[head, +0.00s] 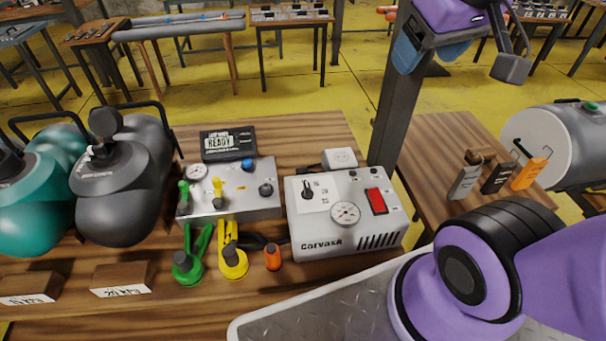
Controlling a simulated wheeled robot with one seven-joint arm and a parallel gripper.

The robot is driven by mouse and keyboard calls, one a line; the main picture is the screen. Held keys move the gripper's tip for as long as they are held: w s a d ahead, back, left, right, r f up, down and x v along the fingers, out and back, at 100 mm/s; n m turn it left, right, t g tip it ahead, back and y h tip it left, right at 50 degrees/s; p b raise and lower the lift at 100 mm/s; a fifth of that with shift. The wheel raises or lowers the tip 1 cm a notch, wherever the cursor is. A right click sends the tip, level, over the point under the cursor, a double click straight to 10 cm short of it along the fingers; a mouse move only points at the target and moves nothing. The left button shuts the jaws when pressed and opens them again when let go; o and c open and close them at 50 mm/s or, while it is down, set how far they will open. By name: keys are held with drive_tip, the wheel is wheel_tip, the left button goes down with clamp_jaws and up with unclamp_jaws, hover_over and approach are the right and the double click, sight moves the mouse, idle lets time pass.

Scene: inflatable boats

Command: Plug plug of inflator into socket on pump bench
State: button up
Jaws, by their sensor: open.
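A dark piece (309,168) lies just left of the block. It may be the plug or its cord, but I cannot tell. My gripper (517,58) is at the top right, raised and open, well apart from the inflator and block.
A grey control box (232,190), a "READY" display (228,143), and green (188,265), yellow (233,262) and orange (272,257) fittings are left of the inflator. Teal and grey boat tubes (125,180) fill the left.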

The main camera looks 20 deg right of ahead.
drive_tip(key=w+f+n+g+h, duration=0.15)
drive_tip(key=w+f+n, duration=0.3)
drive_tip(key=w, duration=0.65)
drive_tip(key=n+g+y, duration=0.2)
drive_tip(key=n+g, duration=0.2)
drive_tip(key=n, duration=0.7)
hover_over(302, 172)
wheel_tip(302, 172, down, 33)
drive_tip(key=shift+s+t, duration=0.1)
drive_tip(key=shift+t, duration=0.15)
wheel_tip(302, 172, down, 4)
drive_tip(key=shift+f, duration=0.65)
drive_tip(key=shift+f, duration=0.15)
